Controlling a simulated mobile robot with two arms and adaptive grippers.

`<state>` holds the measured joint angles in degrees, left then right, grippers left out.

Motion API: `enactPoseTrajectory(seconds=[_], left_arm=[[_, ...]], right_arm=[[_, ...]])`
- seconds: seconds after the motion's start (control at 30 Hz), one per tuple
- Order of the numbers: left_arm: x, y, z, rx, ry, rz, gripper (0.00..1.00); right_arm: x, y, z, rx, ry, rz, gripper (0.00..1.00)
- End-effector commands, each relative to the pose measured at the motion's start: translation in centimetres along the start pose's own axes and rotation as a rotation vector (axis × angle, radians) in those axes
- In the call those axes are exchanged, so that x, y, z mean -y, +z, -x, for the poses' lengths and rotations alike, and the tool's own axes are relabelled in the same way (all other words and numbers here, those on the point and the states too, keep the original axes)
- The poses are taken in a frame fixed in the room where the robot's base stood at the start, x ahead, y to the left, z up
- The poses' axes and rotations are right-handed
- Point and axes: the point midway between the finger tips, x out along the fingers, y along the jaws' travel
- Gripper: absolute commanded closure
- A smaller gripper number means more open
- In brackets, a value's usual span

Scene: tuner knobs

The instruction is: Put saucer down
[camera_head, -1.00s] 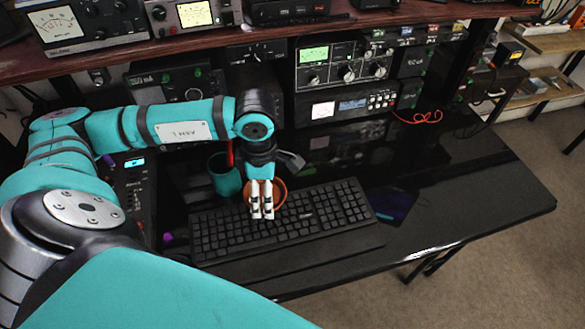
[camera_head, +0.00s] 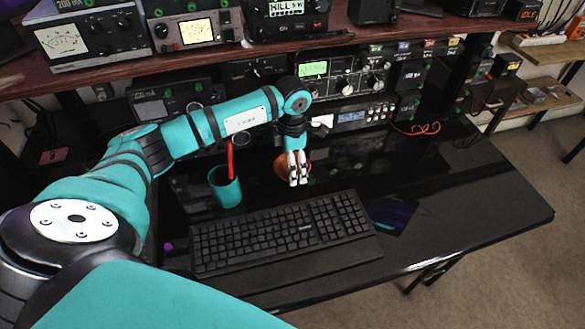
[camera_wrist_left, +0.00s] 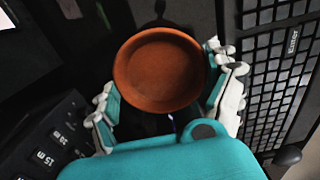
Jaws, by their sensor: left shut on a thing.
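The saucer is a round, shallow, orange-brown dish. In the head view the saucer (camera_head: 281,168) is just behind the keyboard, partly hidden by my fingers. My left gripper (camera_head: 298,168) is shut on it, fingers pointing down. In the left wrist view the saucer (camera_wrist_left: 160,70) appears empty, its inside facing the camera. White-tipped fingers of the left gripper (camera_wrist_left: 168,98) lie on both sides of its rim. I cannot tell whether the saucer touches the desk. My right gripper is not in view.
A black keyboard (camera_head: 280,233) lies in front of the saucer. A teal mug (camera_head: 225,187) with a red thing in it stands to the left. Radio equipment (camera_head: 345,70) lines the back. The glossy black desk (camera_head: 460,190) has bare room to the right.

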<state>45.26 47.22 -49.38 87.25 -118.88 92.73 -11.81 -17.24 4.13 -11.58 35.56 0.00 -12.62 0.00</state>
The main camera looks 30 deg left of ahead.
Motion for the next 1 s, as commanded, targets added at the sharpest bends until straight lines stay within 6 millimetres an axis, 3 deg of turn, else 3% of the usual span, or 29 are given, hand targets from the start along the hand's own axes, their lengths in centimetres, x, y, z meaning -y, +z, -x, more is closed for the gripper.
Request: enactPoseTrajectory(seconds=[0.13, 0.33, 0.7, 0.73, 0.8, 1.0], left_arm=[[-0.2, 0.2, -0.6, 0.0, -0.002, 0.0, 0.58], [-0.1, 0.1, -3.2, -0.001, -0.002, 0.001, 0.58], [-0.2, 0.2, -3.9, 0.002, 0.001, 0.0, 0.58], [-0.2, 0.1, -3.8, 0.0, 0.001, 0.0, 0.08], [-0.2, 0.1, -3.8, 0.0, 0.0, 0.0, 0.0], [-0.2, 0.1, -3.8, 0.0, 0.0, 0.0, 0.0]], right_arm=[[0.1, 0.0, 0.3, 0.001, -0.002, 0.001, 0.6], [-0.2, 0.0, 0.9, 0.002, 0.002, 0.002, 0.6], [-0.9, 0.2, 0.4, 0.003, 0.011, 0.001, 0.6], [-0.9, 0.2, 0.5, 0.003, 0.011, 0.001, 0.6], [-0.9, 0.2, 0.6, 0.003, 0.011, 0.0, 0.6], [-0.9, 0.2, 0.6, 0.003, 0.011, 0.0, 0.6]])
